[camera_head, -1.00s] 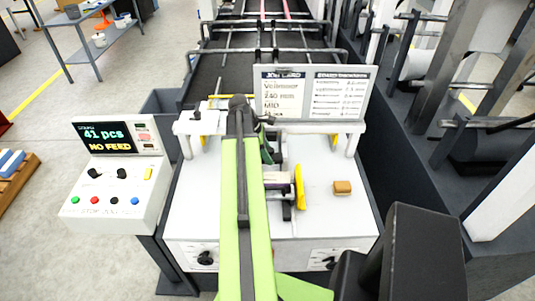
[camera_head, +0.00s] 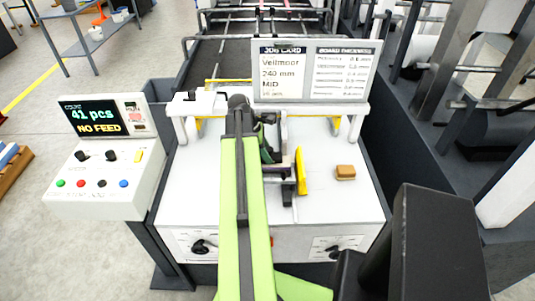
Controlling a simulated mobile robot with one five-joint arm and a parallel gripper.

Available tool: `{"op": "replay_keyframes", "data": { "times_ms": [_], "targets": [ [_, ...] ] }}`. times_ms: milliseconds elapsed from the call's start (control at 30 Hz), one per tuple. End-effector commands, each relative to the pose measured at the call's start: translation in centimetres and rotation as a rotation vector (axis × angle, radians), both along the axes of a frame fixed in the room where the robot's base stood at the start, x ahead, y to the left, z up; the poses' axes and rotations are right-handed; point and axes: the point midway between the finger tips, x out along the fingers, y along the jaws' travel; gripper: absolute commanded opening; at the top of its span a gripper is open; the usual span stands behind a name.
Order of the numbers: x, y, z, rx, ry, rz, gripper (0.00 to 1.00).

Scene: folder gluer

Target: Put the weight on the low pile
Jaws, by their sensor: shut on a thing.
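My gripper (camera_head: 270,152) is over the white feed table (camera_head: 330,205), mostly hidden behind my green arm. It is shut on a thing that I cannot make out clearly. A dark, low stack (camera_head: 277,171) shows just right of the arm, beside an upright yellow guide (camera_head: 301,171). It may be the low pile, but its top is partly covered. I cannot identify the weight for certain. A small brown block (camera_head: 345,172) lies apart on the table, right of the yellow guide.
A job card board (camera_head: 313,72) stands over a white crossbar behind the work area. A control box (camera_head: 104,170) reading "NO FEED" is at left. Dark machine frames (camera_head: 440,75) line the right. The table's right front is clear.

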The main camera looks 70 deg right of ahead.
Motion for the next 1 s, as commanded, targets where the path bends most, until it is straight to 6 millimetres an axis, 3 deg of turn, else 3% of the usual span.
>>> {"op": "replay_keyframes", "data": {
  "times_ms": [967,1000],
  "targets": [
    [-0.2,0.0,-1.2,0.0,0.001,-0.002,0.0],
    [-0.2,0.0,-1.1,0.0,0.001,-0.002,0.46]
  ]
}}
